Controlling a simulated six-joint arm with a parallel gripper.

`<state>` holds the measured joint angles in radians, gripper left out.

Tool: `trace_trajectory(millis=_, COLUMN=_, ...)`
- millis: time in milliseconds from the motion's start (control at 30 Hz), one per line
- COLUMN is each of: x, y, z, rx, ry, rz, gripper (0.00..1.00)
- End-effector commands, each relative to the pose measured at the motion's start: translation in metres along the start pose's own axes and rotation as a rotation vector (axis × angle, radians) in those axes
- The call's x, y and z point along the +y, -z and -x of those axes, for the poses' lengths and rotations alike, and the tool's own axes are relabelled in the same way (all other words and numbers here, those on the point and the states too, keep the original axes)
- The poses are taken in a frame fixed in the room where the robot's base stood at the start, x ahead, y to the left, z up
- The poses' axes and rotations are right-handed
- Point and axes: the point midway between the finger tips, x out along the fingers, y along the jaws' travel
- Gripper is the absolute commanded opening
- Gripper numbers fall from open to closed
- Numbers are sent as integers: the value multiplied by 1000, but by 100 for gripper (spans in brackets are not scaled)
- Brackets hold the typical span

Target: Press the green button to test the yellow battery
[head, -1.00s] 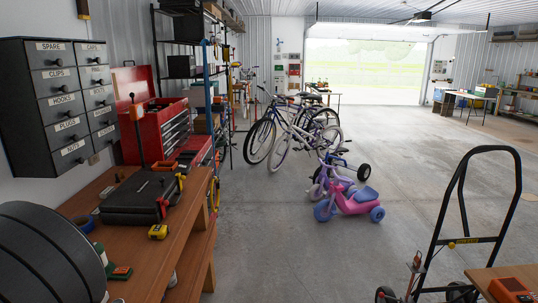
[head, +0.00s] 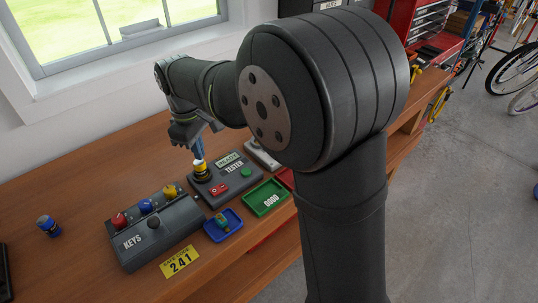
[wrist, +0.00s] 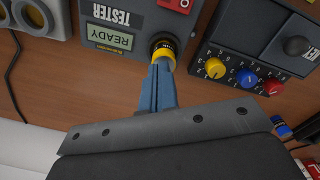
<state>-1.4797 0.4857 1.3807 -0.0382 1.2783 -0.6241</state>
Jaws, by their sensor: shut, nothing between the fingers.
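The grey tester (head: 241,186) sits on the bench, with a READY display (head: 227,159) and a red switch (head: 219,188). The green button (head: 246,172) is on its right side. The yellow battery (head: 201,169) stands upright in the tester's round holder. In the wrist view the battery (wrist: 163,49) shows its yellow end and black holder. My gripper (head: 197,152) is shut with empty blue fingers, pointing down close to the battery's top. In the wrist view the fingertips (wrist: 161,64) overlap the battery's edge; I cannot tell whether they touch. The green button is out of the wrist view.
A grey KEYS box (head: 160,236) with coloured knobs is left of the tester. A blue tray (head: 214,236) holding a small battery and a green GOOD tray (head: 263,209) lie in front. A red tray is partly hidden by my arm. A blue can (head: 47,226) stands left.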

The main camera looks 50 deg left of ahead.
Motion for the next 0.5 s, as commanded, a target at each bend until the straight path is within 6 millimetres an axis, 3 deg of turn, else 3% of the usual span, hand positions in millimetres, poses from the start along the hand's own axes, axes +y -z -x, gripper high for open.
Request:
trace_trajectory(millis=267, x=10, y=-45, z=0, rx=-175, ry=-218, rz=100, gripper=0)
trace_trajectory(millis=500, x=26, y=-82, z=15, rx=-340, ry=-462, rz=226, gripper=0)
